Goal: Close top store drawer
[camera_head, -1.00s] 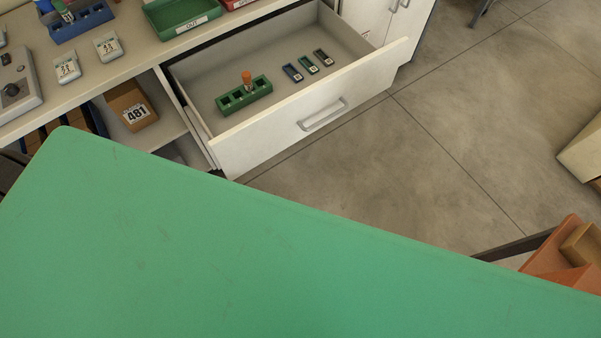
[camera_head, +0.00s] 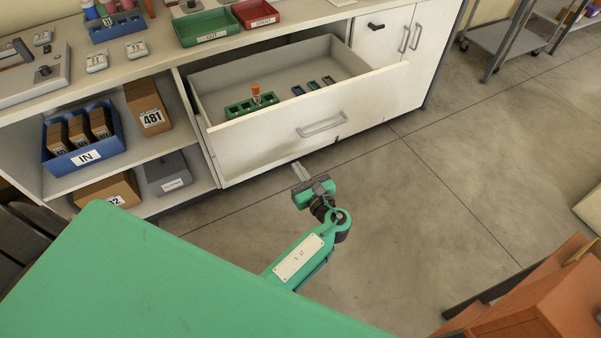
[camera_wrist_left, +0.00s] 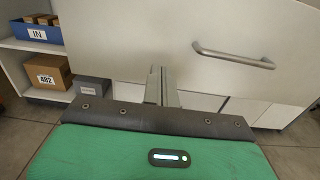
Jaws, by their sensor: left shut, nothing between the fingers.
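The white top store drawer (camera_head: 270,141) stands pulled out of the cabinet in the head view. Its bar handle (camera_head: 321,126) is on the front panel, and the handle also shows at the upper right of the left wrist view (camera_wrist_left: 232,57). Inside lie a green rack (camera_head: 249,106) with an orange-capped tube (camera_head: 256,92) and several small labelled blocks (camera_head: 313,85). My left gripper (camera_head: 299,168) is shut and empty, near the lower part of the drawer front and left of the handle. In the wrist view its fingers (camera_wrist_left: 161,72) point at the panel; contact cannot be told. My right gripper is not visible.
The counter holds a green tray (camera_head: 207,37), a red tray (camera_head: 255,13) and small devices. Open shelves at the left hold a blue IN bin (camera_head: 112,132) and boxes. A green surface (camera_head: 130,270) fills the lower left. Floor at the right is mostly free.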

